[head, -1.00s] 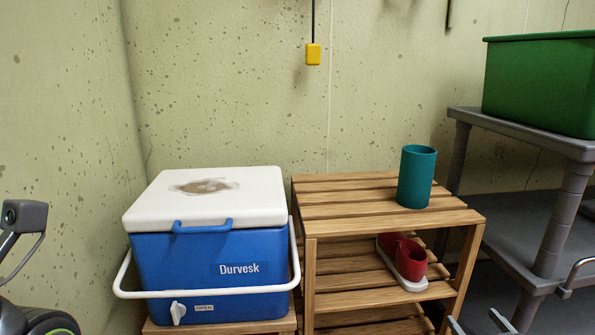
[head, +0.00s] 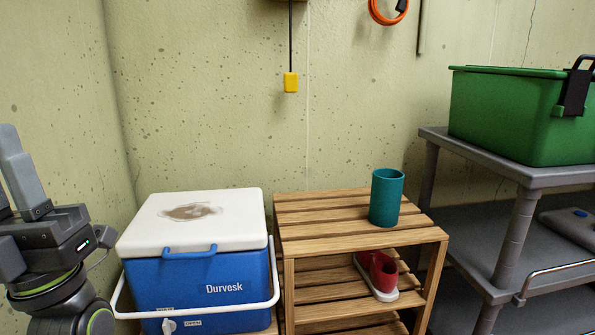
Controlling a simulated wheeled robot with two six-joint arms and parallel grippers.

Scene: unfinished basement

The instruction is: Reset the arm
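My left arm rises at the left edge of the head view, with its grey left gripper (head: 18,175) pointing up, beside the cooler and in front of the wall. The gripper is partly cut off by the frame edge, and I cannot tell whether its fingers are open or shut. Nothing is seen held in the visible part. My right gripper is not in view.
A blue cooler (head: 188,285) with a white lid stands right of my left arm. A grey shelf cart (head: 515,175) carries a green bin (head: 520,115).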

